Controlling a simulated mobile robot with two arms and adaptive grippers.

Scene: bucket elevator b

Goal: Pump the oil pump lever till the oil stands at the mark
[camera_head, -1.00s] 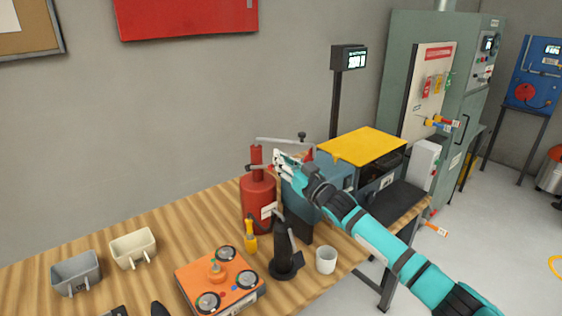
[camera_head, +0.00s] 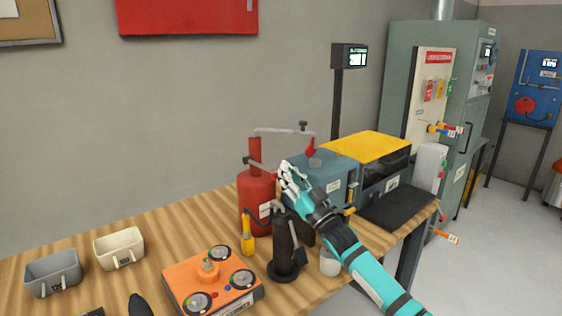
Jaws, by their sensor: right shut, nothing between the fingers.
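A red cylinder (camera_head: 257,198) that looks like the oil pump stands on the wooden bench, with a narrow red post on top. A pale grey bar (camera_head: 282,131) that looks like the lever runs level to the right above it, near a dark knob (camera_head: 303,125). My right gripper (camera_head: 287,172) is shut and empty, below the bar and right of the cylinder, in front of a blue-grey box (camera_head: 330,170). It appears apart from the bar. No oil level or mark can be made out. My left gripper is not in view.
A black stand (camera_head: 284,250) and a white cup (camera_head: 329,262), partly behind my right arm, stand close by. The back left of the bench is clear.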

